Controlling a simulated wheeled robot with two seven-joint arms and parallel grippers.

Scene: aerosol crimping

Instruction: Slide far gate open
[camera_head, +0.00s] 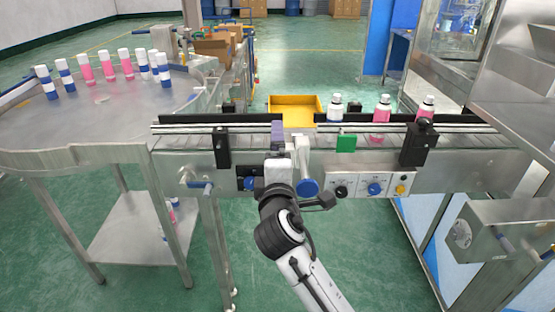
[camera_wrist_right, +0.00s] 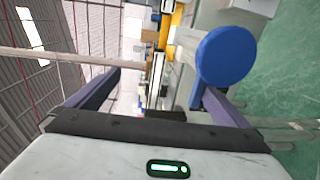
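My right gripper (camera_head: 278,134) is at the front rail of the conveyor (camera_head: 480,141), with its purple fingers pointing away over the belt. In the right wrist view its fingers (camera_wrist_right: 155,98) are wide apart with nothing clamped between them. A white handle with a round blue end (camera_head: 307,187) is just right of the gripper. In the right wrist view the blue end (camera_wrist_right: 225,57) is large and close beside the right-hand finger; I cannot tell if they touch. A green block (camera_head: 346,143) sits on the front rail further right. I cannot tell which part is the far gate. My left gripper is out of view.
Three capped bottles (camera_head: 382,108) stand on the belt to the right. A yellow tray (camera_head: 295,108) is behind the conveyor. Black brackets (camera_head: 222,146) stand on the front rail. A round steel table (camera_head: 110,118) at left holds several bottles.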

